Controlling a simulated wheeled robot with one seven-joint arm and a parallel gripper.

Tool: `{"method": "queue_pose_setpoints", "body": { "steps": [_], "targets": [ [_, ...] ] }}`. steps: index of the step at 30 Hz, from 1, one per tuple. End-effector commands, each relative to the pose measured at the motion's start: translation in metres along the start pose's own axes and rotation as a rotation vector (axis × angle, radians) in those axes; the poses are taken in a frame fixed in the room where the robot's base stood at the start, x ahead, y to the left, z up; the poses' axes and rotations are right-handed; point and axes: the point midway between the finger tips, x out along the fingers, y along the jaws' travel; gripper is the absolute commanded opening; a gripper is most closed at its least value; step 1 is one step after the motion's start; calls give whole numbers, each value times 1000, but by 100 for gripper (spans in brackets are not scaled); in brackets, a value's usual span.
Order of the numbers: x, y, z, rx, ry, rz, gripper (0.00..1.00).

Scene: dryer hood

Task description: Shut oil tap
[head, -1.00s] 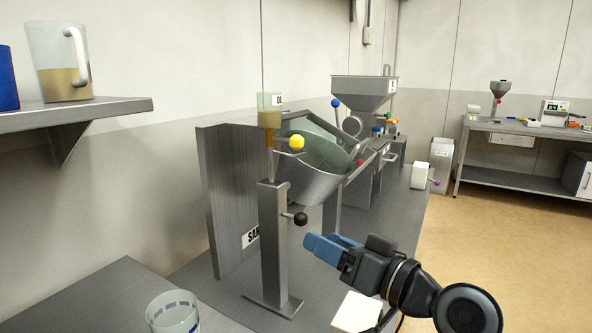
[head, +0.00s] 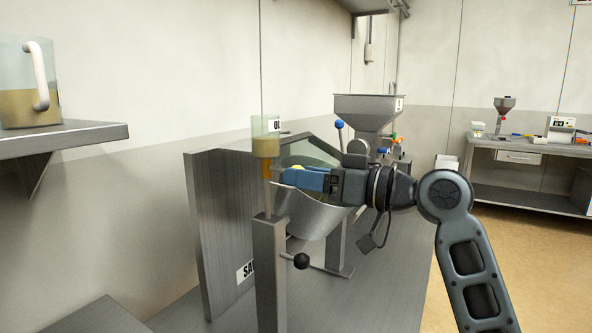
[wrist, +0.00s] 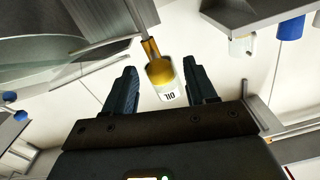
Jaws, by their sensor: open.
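The oil reservoir (head: 266,147) is a small clear container with amber oil, above a grey post (head: 269,268). An amber outlet (head: 266,170) runs down beneath it. The tap's yellow ball knob (head: 297,168) is mostly hidden behind my gripper. My gripper (head: 282,176) is open, its blue fingers pointing left at outlet height, just right of the outlet. In the wrist view, the reservoir (wrist: 163,80), with an upside-down OIL label, shows between the spread fingers (wrist: 160,66). I cannot tell whether either finger touches the tap.
A black-knobbed lever (head: 301,261) sticks out from the post below my gripper. A metal drum (head: 318,218) stands close behind, with a steel hopper (head: 371,112) beyond. A shelf (head: 75,138) with a jug (head: 28,92) is at left. Open floor lies at right.

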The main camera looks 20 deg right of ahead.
Motion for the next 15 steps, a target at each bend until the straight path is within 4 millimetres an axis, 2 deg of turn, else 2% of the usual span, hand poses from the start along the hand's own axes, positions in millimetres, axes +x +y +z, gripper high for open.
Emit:
{"method": "queue_pose_setpoints", "body": {
  "steps": [6, 15],
  "targets": [
    [22, 0, -1, 0, -1, 0, 56],
    [25, 0, 0, 0, 1, 1, 56]
  ]
}}
